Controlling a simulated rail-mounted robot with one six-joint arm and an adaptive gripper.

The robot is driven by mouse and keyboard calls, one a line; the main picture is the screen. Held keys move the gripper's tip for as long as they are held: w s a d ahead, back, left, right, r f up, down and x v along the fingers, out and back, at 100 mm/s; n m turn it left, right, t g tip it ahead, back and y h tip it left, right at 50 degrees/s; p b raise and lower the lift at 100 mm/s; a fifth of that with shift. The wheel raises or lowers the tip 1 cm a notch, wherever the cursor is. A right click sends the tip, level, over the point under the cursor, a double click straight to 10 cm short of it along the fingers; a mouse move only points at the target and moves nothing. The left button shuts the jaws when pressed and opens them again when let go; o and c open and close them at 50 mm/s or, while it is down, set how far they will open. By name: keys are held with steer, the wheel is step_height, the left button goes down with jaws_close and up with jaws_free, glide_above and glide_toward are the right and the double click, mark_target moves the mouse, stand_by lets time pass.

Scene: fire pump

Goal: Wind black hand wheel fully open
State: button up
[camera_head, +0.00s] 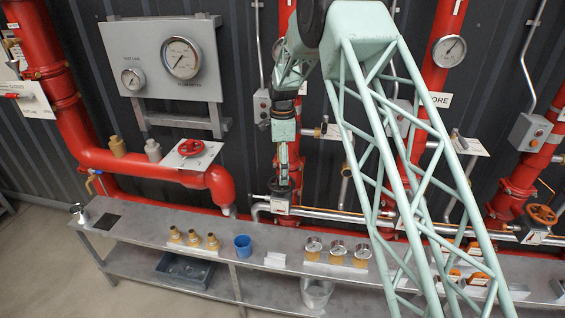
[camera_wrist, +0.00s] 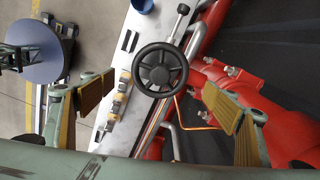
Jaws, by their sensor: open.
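The black hand wheel (camera_wrist: 160,70) is round and spoked, and in the wrist view it lies between my fingers, a little toward the top of the picture. In the head view the wheel (camera_head: 281,187) is small and partly hidden, on a valve at the silver pipe above the bench. My gripper (camera_wrist: 158,92) is open, with one padded finger to the left of the wheel and one to the right, both apart from it in the picture. In the head view my gripper (camera_head: 283,172) hangs just above the wheel, pointing down. How far the fingers are above the rim cannot be told.
Red pipes (camera_head: 90,150) stand around the valve, with a red hand wheel (camera_head: 190,147) to the left and an orange one (camera_head: 542,214) far right. A grey bench (camera_head: 140,222) in front holds brass fittings, a blue cup (camera_head: 243,245) and several gauges.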

steer(key=shift+f, duration=2.35)
steer(key=shift+c, duration=0.2)
